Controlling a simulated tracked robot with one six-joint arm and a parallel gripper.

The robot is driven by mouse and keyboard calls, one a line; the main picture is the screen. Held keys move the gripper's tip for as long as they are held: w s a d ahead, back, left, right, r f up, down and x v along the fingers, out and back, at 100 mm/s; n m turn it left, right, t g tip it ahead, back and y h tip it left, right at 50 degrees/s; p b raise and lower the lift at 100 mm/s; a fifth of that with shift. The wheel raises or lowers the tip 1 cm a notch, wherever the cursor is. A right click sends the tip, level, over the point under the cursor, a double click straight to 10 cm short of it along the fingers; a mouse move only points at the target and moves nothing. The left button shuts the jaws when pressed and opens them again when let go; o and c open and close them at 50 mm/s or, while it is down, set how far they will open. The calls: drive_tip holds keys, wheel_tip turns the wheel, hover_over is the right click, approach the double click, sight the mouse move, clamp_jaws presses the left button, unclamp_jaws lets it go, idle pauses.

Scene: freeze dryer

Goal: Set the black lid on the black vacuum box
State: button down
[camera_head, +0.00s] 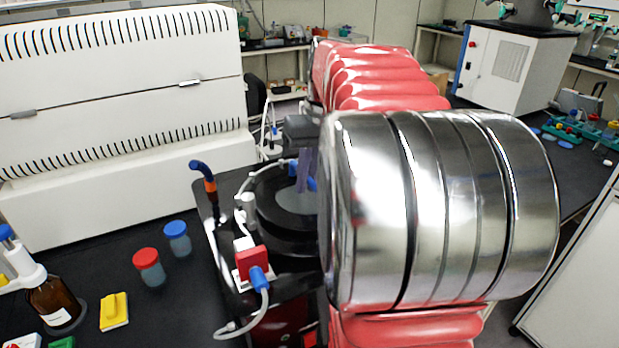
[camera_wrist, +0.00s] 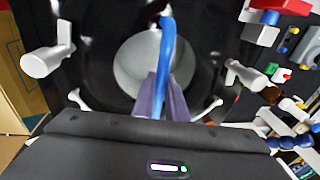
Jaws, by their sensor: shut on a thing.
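The black lid (camera_head: 267,206), a round dark disc with a grey centre, is over the black vacuum box (camera_head: 290,262) in the head view. My gripper (camera_head: 305,182) has purple fingers that reach down to the lid's blue handle. In the wrist view my gripper (camera_wrist: 157,88) is shut at the blue handle (camera_wrist: 168,45), above the lid's grey round centre (camera_wrist: 140,62). The steel cylinder of my arm hides the right side of lid and box. I cannot tell whether the lid touches the box all around.
White fittings, tubing and a red-and-blue valve (camera_head: 252,264) crowd the box's left side. A red-capped jar (camera_head: 149,267), a blue-capped jar (camera_head: 177,239) and a brown bottle (camera_head: 55,302) stand further left. A large white machine (camera_head: 120,110) is behind them.

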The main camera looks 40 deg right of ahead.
drive_tip(key=shift+f, duration=0.4)
idle(0.8)
drive_tip(key=c, duration=1.7)
unclamp_jaws()
drive_tip(key=r, duration=0.4)
drive_tip(key=s+d+r, duration=0.1)
drive_tip(key=r, duration=0.8)
drive_tip(key=shift+s+d+r, duration=0.25)
drive_tip(key=shift+s, duration=0.15)
